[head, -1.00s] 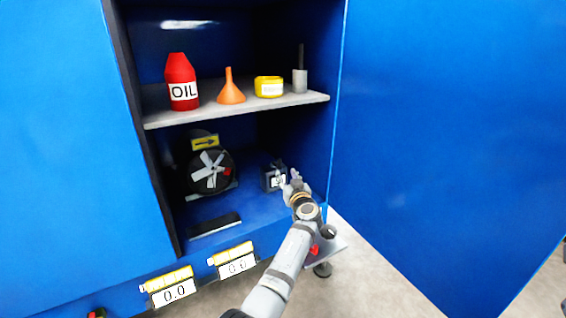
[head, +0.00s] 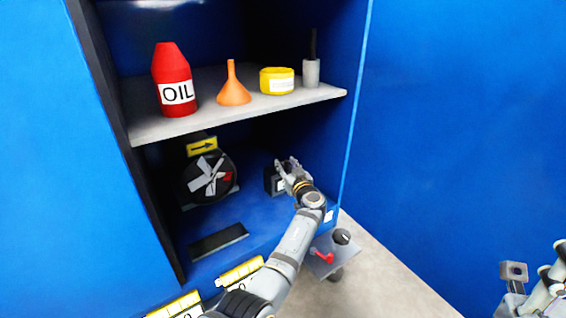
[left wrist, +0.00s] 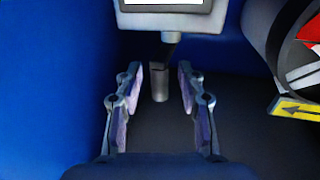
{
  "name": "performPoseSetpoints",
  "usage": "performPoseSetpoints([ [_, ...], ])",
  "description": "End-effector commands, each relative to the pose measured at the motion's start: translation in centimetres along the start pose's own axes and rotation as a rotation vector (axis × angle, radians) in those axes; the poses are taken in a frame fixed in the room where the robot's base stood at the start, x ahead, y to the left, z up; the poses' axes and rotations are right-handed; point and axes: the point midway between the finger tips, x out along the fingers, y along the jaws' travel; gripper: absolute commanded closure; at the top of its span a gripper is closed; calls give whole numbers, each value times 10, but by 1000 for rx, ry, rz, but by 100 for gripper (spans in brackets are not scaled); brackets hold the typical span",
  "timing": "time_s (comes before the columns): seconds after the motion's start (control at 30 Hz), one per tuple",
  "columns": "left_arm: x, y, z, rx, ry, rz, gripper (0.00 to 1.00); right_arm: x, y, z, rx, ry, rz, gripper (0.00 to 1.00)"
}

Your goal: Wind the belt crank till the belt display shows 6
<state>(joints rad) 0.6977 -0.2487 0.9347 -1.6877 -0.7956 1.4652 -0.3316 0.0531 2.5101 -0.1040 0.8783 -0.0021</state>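A dark box with a white label (head: 271,181) stands on the cabinet floor; my left gripper (head: 284,168) is at its front right and hides part of it. In the left wrist view, the box (left wrist: 165,17) is at the top and a grey peg (left wrist: 159,85) stands out near it. My left gripper (left wrist: 161,92) is open, with a finger on each side of the peg and gaps between. I cannot tell whether this peg is the belt crank's handle. Two displays with yellow labels (head: 241,271) are at the bottom, their digits cut off or hidden. Grey parts, apparently my right gripper (head: 513,272), show at lower right.
A fan (head: 209,178) under a yellow arrow sign (head: 202,147) is left of the box. A shelf (head: 235,110) above carries an oil bottle, funnel, yellow tape and grey pot. A red handle (head: 322,257) and black knob (head: 341,237) sit on a low plate. An open blue door (head: 460,130) fills the right.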

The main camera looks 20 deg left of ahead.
Motion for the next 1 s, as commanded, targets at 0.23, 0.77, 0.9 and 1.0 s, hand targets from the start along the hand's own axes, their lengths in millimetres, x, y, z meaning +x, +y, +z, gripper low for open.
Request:
performPoseSetpoints([
  [0.23,0,0,0,0,0,0,72,0,0,0,0,0,0,81],
  [0.77,0,-1,1,0,-4,14,100,3,0,0,0,0,0,81],
  [0.9,0,-5,1,1,-7,57,100,9,2,-2,1,6,1,81],
  [1.0,0,-8,0,1,-7,112,100,16,3,-4,4,9,2,81],
])
